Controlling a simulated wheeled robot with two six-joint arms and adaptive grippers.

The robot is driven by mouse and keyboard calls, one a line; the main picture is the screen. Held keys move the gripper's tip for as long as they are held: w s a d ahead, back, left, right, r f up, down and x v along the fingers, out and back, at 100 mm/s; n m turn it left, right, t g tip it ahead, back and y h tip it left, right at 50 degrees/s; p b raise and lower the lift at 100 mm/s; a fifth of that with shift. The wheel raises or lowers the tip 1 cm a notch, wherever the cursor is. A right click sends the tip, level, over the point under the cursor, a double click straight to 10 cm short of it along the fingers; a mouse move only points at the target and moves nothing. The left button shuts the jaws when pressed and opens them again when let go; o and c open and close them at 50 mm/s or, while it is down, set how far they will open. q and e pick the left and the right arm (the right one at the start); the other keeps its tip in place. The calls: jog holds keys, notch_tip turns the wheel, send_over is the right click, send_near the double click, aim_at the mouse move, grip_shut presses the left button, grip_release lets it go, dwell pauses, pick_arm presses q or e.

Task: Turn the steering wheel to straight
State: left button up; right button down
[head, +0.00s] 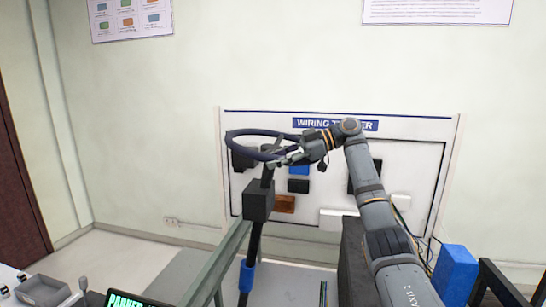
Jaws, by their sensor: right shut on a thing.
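The steering wheel (245,132) is a dark blue ring on a black column (257,200) near the middle of the view. Its ring is seen at a low slant, and its turn angle is hard to tell. My right gripper (282,160) reaches in from the right and is shut on the near right part of the rim. The gripper and wrist hide part of the ring's right side. My left gripper is not in view.
A white wiring trainer board (400,128) with several blocks stands behind the wheel. A green-grey frame bar (222,258) runs at the front left. A blue block (455,272) stands at the right. A grey tray (42,290) and a lit green display (135,299) are at lower left.

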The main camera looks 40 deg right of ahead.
aim_at(303, 159)
jog(key=shift+r, duration=0.1)
jog(key=c, duration=1.1)
grip_release()
jog(key=shift+s+d, duration=0.1)
jog(key=v, duration=0.7)
jog(key=shift+s+d, duration=0.2)
jog(key=shift+d, duration=0.05)
jog(key=shift+w+a, duration=0.1)
